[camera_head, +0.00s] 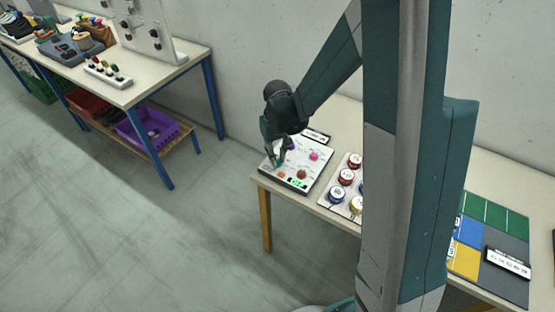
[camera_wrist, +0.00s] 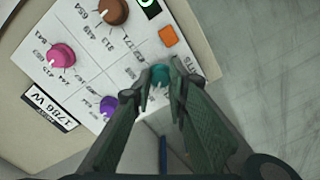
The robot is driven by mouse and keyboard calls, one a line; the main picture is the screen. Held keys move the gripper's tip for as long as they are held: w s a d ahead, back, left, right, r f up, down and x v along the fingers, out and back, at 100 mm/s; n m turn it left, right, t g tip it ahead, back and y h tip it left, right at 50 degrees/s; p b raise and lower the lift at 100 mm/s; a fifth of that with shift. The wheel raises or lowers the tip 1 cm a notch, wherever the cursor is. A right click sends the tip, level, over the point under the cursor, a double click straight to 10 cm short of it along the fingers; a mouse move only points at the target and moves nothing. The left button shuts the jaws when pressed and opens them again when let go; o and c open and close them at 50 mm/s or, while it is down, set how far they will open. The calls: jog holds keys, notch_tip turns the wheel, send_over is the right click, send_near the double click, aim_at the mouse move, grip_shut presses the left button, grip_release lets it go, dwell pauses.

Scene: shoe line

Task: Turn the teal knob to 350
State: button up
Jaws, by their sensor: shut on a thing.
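The teal knob (camera_wrist: 158,76) sits on the white panel (camera_wrist: 88,78) near its edge in the wrist view, with a white pointer mark on it. My gripper (camera_wrist: 155,92) is over it with the fingers closed on its sides; the fingers hide part of the knob and the print around it. In the head view my gripper (camera_head: 275,158) reaches down to the left part of the panel (camera_head: 312,178), and the teal knob is hard to make out there. The number the pointer is at cannot be read.
On the same panel are a pink knob (camera_wrist: 61,56), a brown knob (camera_wrist: 113,11), a purple knob (camera_wrist: 110,105), an orange square (camera_wrist: 168,36) and a green display (camera_head: 296,182). Right of the panel stands a board with red, blue and yellow round pieces (camera_head: 346,177).

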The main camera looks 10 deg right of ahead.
jog(key=shift+m, duration=0.5)
jog(key=o, duration=0.6)
jog(key=shift+r, duration=0.1)
jog(key=shift+r, duration=5.9)
jog(key=shift+r, duration=0.1)
